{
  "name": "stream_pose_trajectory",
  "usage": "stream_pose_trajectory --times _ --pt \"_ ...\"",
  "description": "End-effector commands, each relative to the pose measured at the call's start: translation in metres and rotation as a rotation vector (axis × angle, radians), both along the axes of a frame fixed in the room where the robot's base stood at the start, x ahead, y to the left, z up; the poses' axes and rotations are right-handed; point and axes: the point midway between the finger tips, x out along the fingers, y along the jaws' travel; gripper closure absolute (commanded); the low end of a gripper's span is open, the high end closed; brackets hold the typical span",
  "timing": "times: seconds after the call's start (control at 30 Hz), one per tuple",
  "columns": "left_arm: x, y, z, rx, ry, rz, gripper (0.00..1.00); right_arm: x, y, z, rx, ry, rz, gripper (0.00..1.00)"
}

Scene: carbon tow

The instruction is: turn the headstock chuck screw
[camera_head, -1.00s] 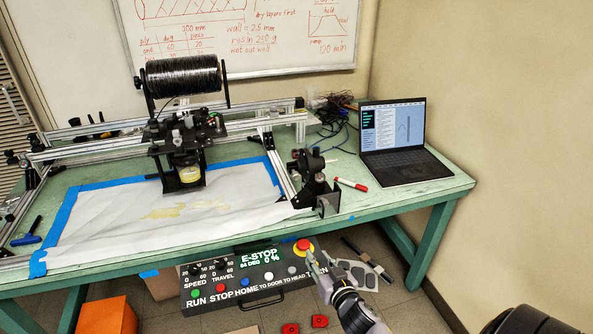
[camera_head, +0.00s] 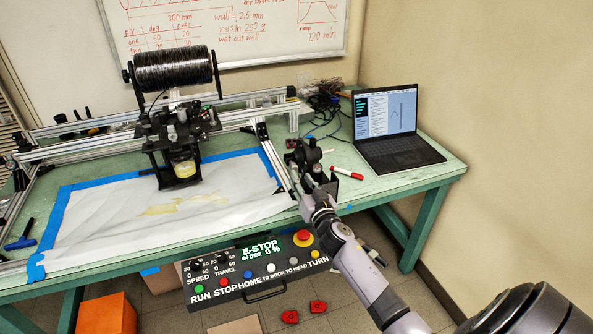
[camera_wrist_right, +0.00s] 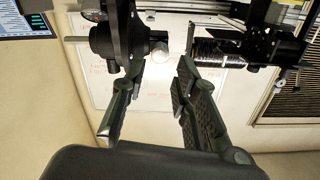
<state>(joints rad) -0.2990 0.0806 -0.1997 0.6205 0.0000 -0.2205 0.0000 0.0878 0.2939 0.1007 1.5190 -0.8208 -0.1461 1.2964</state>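The headstock (camera_head: 303,155) is a dark unit with a round chuck at the right end of the winder frame on the table. My right gripper (camera_head: 308,182) reaches up to its front side and partly covers it. In the right wrist view the headstock (camera_wrist_right: 110,42) hangs dark at the upper left, with a small pale round end (camera_wrist_right: 159,47) near its side. There my right gripper (camera_wrist_right: 160,70) has its two fingers apart, with the pale end beyond the gap between the tips. I cannot tell whether it is the chuck screw. My left gripper is out of view.
A control box (camera_head: 262,281) with an E-STOP display and red button (camera_head: 303,238) hangs at the table's front. The carriage with a black spool (camera_head: 172,68) stands left.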

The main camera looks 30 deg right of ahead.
Motion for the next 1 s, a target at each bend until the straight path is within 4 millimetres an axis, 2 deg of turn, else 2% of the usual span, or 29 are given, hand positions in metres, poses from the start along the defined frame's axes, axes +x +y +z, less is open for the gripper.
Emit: stream_pose_trajectory --times 0.1,0.33,0.73,1.0 --pt "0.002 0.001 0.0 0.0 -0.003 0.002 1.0 0.021 -0.006 0.0 0.0 0.0 -0.002 0.72" --pt "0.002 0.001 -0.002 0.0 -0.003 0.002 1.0 0.044 -0.011 0.0 0.0 0.0 -0.001 0.72" --pt "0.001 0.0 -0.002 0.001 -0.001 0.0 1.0 0.049 -0.012 0.0 0.0 0.001 0.0 0.73" --pt "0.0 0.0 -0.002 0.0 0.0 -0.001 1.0 0.049 -0.012 -0.001 0.0 0.001 0.0 0.91"
